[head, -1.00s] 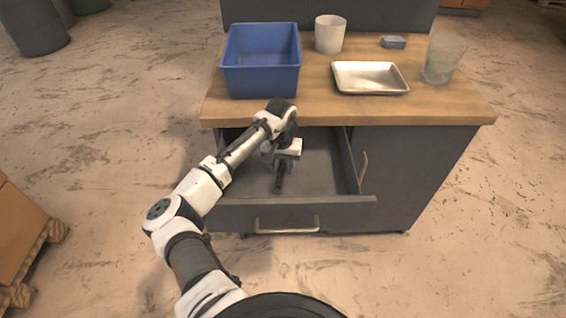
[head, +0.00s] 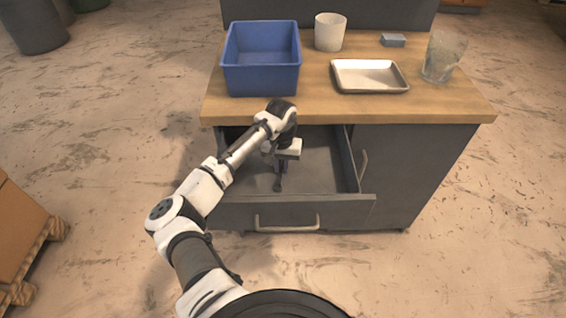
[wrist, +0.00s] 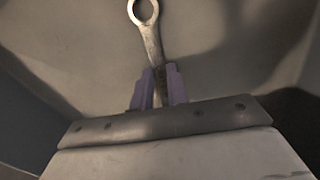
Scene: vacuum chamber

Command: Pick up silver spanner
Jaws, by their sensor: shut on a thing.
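The silver spanner (wrist: 151,38) shows in the wrist view, its ring end pointing away at the top and its shaft running down between my fingers. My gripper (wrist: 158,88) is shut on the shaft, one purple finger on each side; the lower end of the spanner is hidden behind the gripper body. In the head view my gripper (head: 281,166) is inside the open drawer (head: 235,212), pointing down. A small dark shape just below the fingers there seems to be the spanner's end. I cannot tell whether the spanner touches the drawer floor.
The drawer walls surround my gripper, and the wooden worktop (head: 330,108) overhangs behind it. On top stand a blue bin (head: 262,80), a white cup (head: 330,32), a metal tray (head: 370,90), a grey block (head: 393,40) and a clear glass (head: 441,58). The drawer's right side is bare.

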